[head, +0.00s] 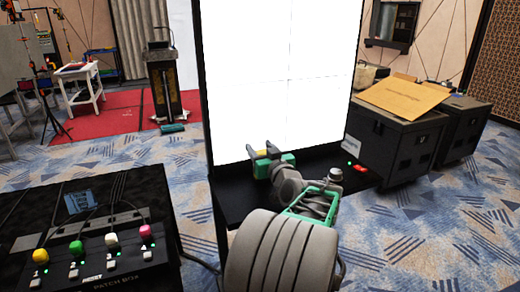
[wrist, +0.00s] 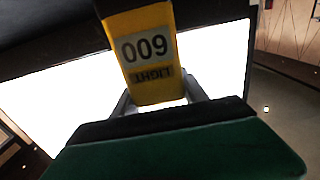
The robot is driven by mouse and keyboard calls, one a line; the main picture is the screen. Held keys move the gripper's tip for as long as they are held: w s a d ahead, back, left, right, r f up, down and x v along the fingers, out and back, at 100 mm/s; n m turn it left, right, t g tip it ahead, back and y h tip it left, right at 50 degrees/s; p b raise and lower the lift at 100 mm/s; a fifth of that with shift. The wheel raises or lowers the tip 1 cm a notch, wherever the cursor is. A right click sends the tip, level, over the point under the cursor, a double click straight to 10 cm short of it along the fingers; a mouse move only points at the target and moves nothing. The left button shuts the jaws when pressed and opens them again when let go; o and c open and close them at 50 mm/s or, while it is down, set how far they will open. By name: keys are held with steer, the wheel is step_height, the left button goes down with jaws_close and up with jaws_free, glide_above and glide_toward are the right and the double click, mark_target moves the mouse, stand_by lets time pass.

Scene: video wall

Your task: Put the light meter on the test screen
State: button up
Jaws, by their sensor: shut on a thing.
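The test screen (head: 285,75) is a tall, bright white panel with thin seam lines and a dark frame in the head view. It also glows behind the gripper in the wrist view (wrist: 55,100). My gripper (head: 266,156) is in front of the screen's lower part. In the wrist view my gripper (wrist: 160,103) is shut on the yellow light meter (wrist: 150,85), which has a white label with dark digits and upside-down lettering.
A dark ledge (head: 232,204) runs below the screen, with a small red thing (head: 361,169) at its right. A patch box (head: 110,250) with coloured knobs stands at the front left. Black cases (head: 395,150) with cardboard on top stand at right. Patterned carpet is open at left.

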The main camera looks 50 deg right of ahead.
steer(key=shift+f, duration=0.2)
steer(key=o, duration=1.5)
steer(key=shift+r, duration=0.25)
steer(key=shift+s+a+f, duration=0.1)
steer(key=shift+s+f, duration=0.05)
steer(key=shift+s, duration=0.15)
steer(key=b+v, duration=0.1)
steer(key=v, duration=1)
steer(key=shift+s+a+b, duration=0.15)
steer(key=shift+b, duration=0.25)
